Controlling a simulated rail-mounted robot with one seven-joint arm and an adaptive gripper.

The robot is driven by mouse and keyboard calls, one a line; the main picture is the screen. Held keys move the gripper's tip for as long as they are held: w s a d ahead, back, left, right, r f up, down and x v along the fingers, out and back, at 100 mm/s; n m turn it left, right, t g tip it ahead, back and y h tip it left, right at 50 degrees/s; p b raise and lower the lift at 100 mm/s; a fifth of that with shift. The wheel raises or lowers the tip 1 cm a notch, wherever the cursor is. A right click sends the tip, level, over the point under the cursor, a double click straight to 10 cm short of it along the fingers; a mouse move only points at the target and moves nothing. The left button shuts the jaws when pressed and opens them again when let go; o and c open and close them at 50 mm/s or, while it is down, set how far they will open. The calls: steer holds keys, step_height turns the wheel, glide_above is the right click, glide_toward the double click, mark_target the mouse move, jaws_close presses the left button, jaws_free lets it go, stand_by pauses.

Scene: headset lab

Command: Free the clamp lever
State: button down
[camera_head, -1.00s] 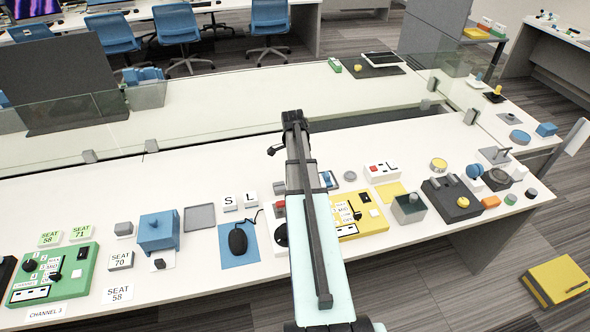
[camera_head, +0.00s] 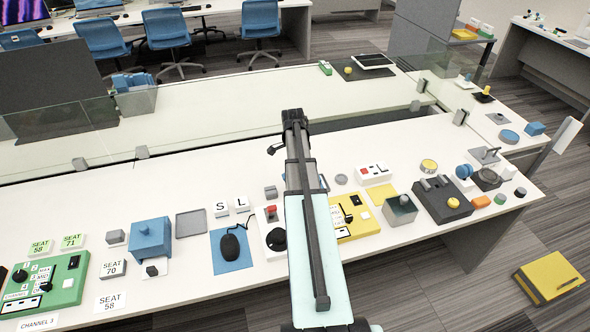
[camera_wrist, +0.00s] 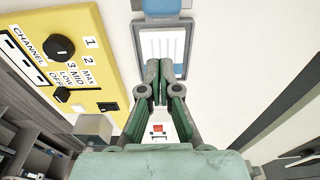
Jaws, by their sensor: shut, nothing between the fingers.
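My gripper (camera_wrist: 160,78) shows in the wrist view with its two fingers together and nothing between them. It is over a white and blue card-like panel (camera_wrist: 163,45). In the head view my own arm hides it. A grey plate with a raised metal lever (camera_head: 487,157) stands at the far right of the bench in the head view. It may be the clamp lever, but I cannot tell for sure. It is well to the right of my arm, and no lever shows clearly near my fingers in the wrist view.
A yellow control box (camera_head: 352,225) with a black knob (camera_wrist: 58,47) is beside my gripper. A white box with a red switch (camera_head: 268,228) is left of my arm. A grey-topped box (camera_head: 400,211) and a dark joystick box (camera_head: 443,201) lie to the right. A glass screen runs behind.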

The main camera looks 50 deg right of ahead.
step_height(320, 180, up, 10)
steer(key=w+a+b, duration=0.1)
steer(key=b, duration=0.2)
steer(key=shift+a, duration=0.35)
steer(key=shift+f, duration=0.15)
